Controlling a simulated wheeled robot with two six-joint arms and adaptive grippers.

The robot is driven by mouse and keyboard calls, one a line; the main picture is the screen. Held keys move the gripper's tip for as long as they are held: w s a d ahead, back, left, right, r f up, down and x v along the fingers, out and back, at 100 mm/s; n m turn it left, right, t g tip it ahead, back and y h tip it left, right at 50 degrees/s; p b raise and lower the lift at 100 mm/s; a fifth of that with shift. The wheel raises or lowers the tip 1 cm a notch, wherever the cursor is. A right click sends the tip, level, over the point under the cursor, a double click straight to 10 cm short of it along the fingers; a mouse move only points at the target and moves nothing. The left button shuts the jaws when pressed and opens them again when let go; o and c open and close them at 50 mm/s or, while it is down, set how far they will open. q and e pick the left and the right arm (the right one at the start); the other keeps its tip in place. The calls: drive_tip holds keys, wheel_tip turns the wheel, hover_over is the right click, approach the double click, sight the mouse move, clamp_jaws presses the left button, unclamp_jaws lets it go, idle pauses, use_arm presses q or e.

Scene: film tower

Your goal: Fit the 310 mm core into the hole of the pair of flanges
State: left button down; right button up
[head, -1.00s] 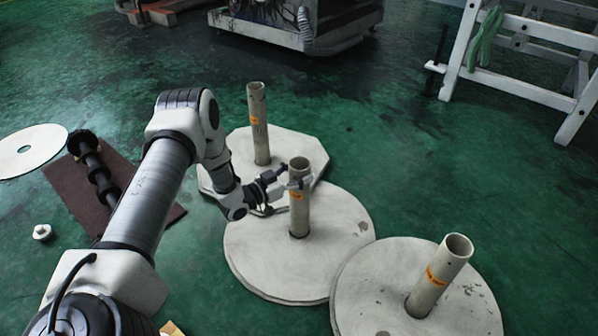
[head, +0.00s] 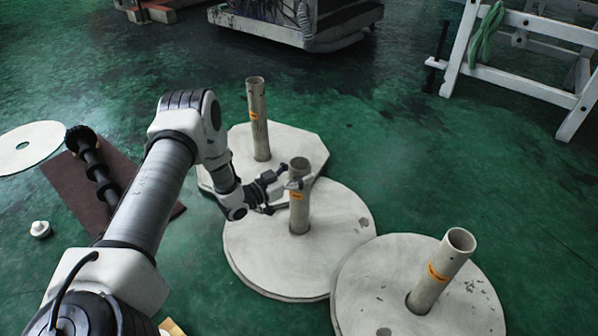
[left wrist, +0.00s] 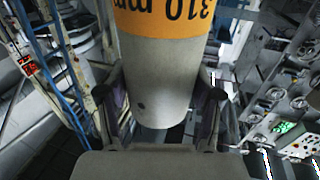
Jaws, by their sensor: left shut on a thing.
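The 310 mm core (head: 299,215) is a pale tube with an orange label, upright at the middle of the head view. Its foot meets the middle pair of round flanges (head: 262,262) at the hole, and its lower end appears to be inside. My left gripper (head: 288,184) is shut on the core near its top, above or at the label. In the left wrist view the core (left wrist: 160,75) stands between the two fingers, its "310 mm" label upside down. The fit inside the hole is hidden. My right gripper is not in view.
Another tube (head: 258,120) stands on an octagonal plate (head: 290,142) behind. A tilted-looking tube (head: 440,272) stands on a round flange (head: 465,310) at right. A black shaft (head: 92,160) lies on a brown mat (head: 75,190) at left.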

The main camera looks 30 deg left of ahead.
use_arm(q)
drive_tip(key=shift+f, duration=0.2)
drive_tip(key=shift+c, duration=0.6)
unclamp_jaws()
drive_tip(key=shift+r, duration=0.1)
drive_tip(key=v, duration=1.2)
